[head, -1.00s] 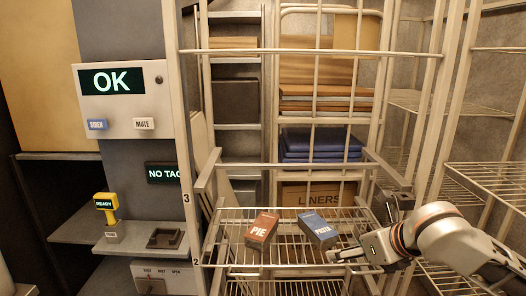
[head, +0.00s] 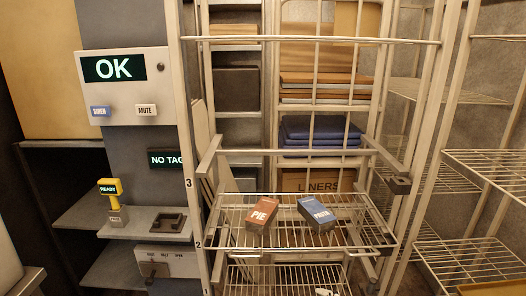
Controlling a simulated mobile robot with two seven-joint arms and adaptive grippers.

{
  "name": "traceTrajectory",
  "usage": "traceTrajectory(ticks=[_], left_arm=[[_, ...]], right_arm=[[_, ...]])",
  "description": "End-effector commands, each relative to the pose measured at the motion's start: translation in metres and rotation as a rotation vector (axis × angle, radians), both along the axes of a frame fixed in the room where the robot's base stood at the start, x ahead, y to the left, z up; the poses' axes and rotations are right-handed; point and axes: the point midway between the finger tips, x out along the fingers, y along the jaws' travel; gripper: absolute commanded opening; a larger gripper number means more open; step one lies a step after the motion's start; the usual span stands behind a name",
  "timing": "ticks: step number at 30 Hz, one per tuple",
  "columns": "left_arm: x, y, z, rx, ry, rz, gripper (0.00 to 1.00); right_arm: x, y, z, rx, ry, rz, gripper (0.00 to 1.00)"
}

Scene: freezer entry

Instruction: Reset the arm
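A brown PIE box (head: 262,213) and a blue box (head: 317,213), its lettering partly legible as PASTA, lie side by side on the pull-out wire shelf (head: 235,240) of the rack. My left gripper is not in view.
A control panel (head: 128,88) reading OK stands at the left. A yellow READY scanner (head: 110,190) stands on a side shelf (head: 143,222). Blue folded stacks (head: 320,132) and a LINERS box (head: 318,180) are behind the rack. Wire shelves (head: 485,175) line the right.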

Motion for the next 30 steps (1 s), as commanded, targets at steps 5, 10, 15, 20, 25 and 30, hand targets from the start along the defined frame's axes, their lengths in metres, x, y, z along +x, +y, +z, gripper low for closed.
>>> traceTrajectory(ticks=[5, 10, 15, 20, 25, 30], left_arm=[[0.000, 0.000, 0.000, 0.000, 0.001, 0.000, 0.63], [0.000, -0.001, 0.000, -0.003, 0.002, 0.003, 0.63], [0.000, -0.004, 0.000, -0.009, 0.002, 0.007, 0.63], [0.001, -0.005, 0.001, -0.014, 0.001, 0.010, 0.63], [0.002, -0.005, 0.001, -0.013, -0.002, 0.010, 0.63], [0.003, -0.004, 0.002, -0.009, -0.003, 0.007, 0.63]], right_arm=[[-0.058, -0.020, -0.070, 0.308, 0.169, -0.317, 0.63], [-0.122, -0.044, -0.122, 0.544, 0.283, -0.595, 0.63], [-0.171, -0.061, -0.152, 0.683, 0.342, -0.770, 0.63], [-0.188, -0.067, -0.160, 0.730, 0.357, -0.827, 0.63], [-0.189, -0.067, -0.160, 0.734, 0.357, -0.830, 0.63], [-0.188, -0.067, -0.160, 0.732, 0.358, -0.829, 0.63]])
